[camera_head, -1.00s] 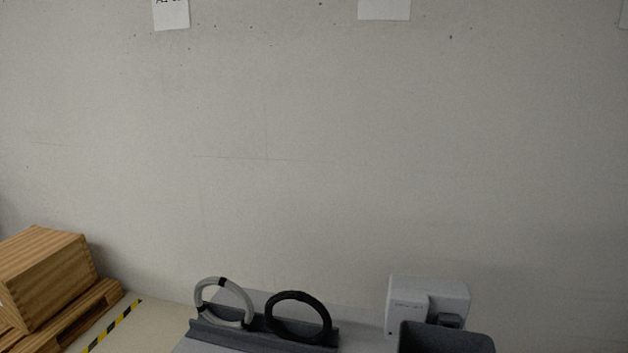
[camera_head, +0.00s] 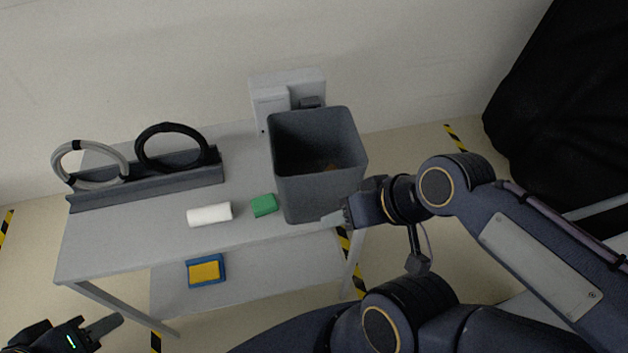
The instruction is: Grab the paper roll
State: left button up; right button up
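The white paper roll (camera_head: 209,215) lies on its side on the grey table top (camera_head: 130,240), near the front edge. My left gripper (camera_head: 105,327) is at the bottom left corner, in front of the table and apart from the roll. My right gripper (camera_head: 333,220) is at the front of the grey bin, right of the roll. Its fingertips show small and edge-on, and I cannot tell their opening or whether they touch the bin.
A green block (camera_head: 264,205) lies between the roll and the tall grey bin (camera_head: 320,185). Behind stand a grey ring (camera_head: 62,165) and a black ring (camera_head: 140,150) in a dark holder (camera_head: 150,190). A blue and yellow item (camera_head: 205,271) lies on the lower shelf.

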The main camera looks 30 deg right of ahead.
aim_at(215, 213)
jog(key=i+j, duration=0.1)
jog(key=j, duration=0.35)
jog(key=i+j, duration=0.15)
jog(key=j, duration=0.25)
jog(key=i+j, duration=0.1)
jog(key=j, duration=0.35)
